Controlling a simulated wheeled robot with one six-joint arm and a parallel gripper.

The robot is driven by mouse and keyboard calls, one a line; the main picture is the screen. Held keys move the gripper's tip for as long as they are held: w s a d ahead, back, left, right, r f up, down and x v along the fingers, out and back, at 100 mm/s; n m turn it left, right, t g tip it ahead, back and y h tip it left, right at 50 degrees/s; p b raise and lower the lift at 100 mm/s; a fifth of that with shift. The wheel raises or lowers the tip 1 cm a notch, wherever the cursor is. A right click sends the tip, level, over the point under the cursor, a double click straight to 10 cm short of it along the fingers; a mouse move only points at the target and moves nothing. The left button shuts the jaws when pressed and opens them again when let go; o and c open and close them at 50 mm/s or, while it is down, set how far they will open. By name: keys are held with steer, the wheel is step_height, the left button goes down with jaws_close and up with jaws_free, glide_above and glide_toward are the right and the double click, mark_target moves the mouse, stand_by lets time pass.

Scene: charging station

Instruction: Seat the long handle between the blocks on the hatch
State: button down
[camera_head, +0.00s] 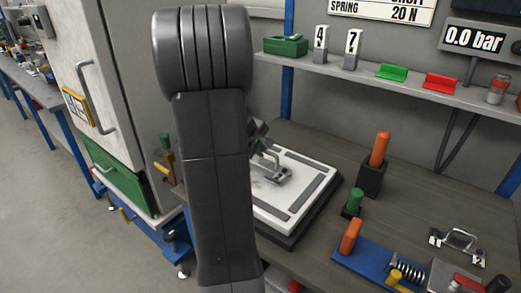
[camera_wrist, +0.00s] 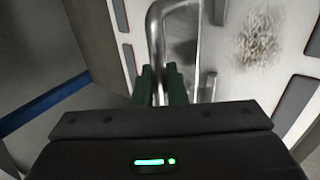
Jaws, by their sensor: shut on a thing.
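The hatch (camera_head: 292,165) is a white plate with dark grey strips, set on a dark base on the bench. It also fills the upper right of the wrist view (camera_wrist: 225,25). A silver bar handle (camera_head: 274,172) is over the plate and appears as a bent tube (camera_wrist: 155,32) in the wrist view. My gripper (camera_wrist: 160,80) is shut on the handle, with its green fingers on either side of the bar. In the head view my arm hides part of the hatch and most of the gripper. I cannot tell whether the handle sits between the blocks.
Right of the hatch stand an orange handle in a black holder (camera_head: 372,178) and a green knob (camera_head: 355,200). A blue spring fixture (camera_head: 375,263) and a silver handle marked 1 and 2 (camera_head: 461,241) are at lower right. A shelf (camera_head: 400,88) runs above.

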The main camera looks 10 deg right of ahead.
steer(key=shift+f+b, duration=1.3)
steer(key=shift+f, duration=0.1)
steer(key=c, duration=1.4)
jaws_free()
steer(key=shift+r, duration=0.1)
steer(key=p+v, duration=0.1)
steer(key=v, duration=1.2)
steer(key=shift+s+a+r, duration=0.15)
steer(key=shift+r, duration=0.15)
steer(key=shift+f, duration=0.1)
steer(key=b+x, duration=0.1)
steer(key=x, duration=1.2)
steer(key=shift+f, duration=0.2)
steer(key=shift+r+p, duration=0.25)
steer(key=shift+p, duration=0.05)
